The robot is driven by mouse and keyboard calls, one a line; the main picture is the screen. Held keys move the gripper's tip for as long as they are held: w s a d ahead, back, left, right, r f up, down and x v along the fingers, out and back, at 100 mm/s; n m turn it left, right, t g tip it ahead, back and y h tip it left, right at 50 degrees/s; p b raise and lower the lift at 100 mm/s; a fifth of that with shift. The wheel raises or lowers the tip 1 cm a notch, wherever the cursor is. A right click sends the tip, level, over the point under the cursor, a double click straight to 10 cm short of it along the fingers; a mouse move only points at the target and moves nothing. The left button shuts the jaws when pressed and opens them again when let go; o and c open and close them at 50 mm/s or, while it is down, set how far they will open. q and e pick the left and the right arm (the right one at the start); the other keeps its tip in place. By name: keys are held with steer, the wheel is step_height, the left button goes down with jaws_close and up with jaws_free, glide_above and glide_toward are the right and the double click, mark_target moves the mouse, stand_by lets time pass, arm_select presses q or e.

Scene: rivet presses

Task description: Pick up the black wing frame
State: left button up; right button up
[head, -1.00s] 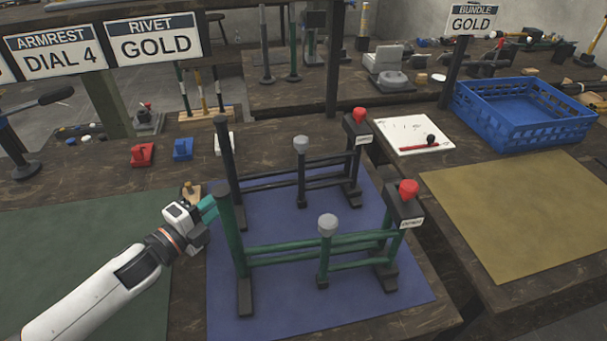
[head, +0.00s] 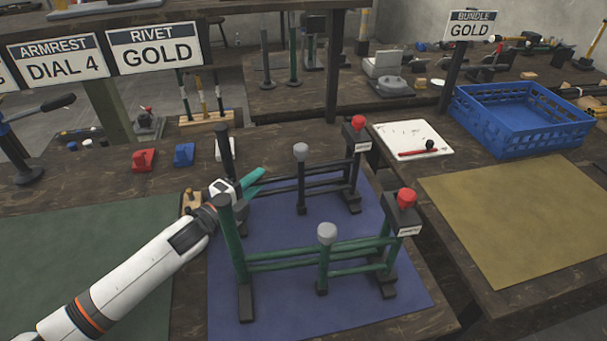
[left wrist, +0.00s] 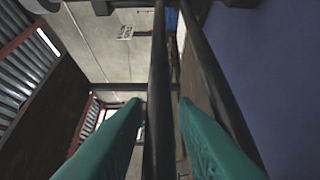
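The black wing frame (head: 282,186) stands upright at the back of the blue mat (head: 305,225), with a tall post at its left and thin rails running right. A green frame (head: 300,260) stands in front of it. My left gripper (head: 256,178) is at the left end of the black frame, with its teal fingers near the rails. In the left wrist view the open fingers (left wrist: 160,105) lie on both sides of a dark bar (left wrist: 158,75), with gaps showing beside it. A second dark bar (left wrist: 208,65) runs to the right. My right gripper is out of view.
Both frames carry a red-topped block (head: 405,205) at the right and a grey-headed post (head: 326,235) in the middle. A blue crate (head: 525,135) and a bare tan mat (head: 520,225) are on the right table. Red (head: 144,159) and blue (head: 184,153) blocks sit behind my arm.

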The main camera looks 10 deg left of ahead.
arm_select(q)
jaws_close()
steer(key=shift+r, duration=0.2)
